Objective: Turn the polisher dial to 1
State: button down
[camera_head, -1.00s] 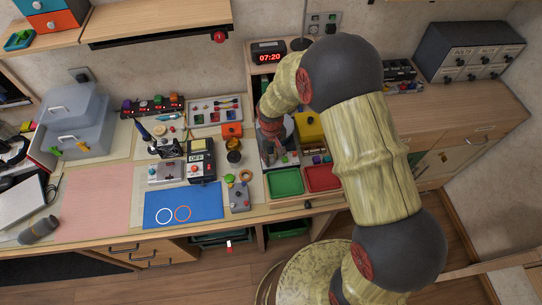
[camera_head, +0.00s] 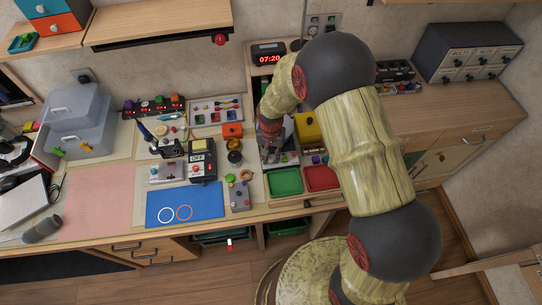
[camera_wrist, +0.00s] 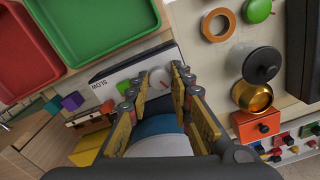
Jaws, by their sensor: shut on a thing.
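The polisher (camera_wrist: 122,71) shows in the wrist view as a pale panel with the word SLOW and a dark edge. Its dial (camera_wrist: 159,83) is small and pale with a red mark, and sits between my fingertips. My gripper (camera_wrist: 154,82) is shut on the dial, one finger on each side. The number that the dial points to cannot be read. A blue and white rounded part (camera_wrist: 158,128) lies beneath my fingers. In the head view my gripper (camera_head: 272,150) is over the polisher (camera_head: 284,158), and my arm hides much of that area.
A green tray (camera_wrist: 165,25) and a red tray (camera_wrist: 52,72) lie close beside the polisher. A black-knobbed brass pot (camera_wrist: 262,65), an orange box (camera_wrist: 277,122) and a wooden ring (camera_wrist: 232,17) are on the other side. A yellow box (camera_head: 307,128) stands close to my arm.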

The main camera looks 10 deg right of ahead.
aim_at(271, 159)
dwell(0.3)
jog(key=c, duration=1.6)
grip_release()
notch_tip(271, 159, up, 12)
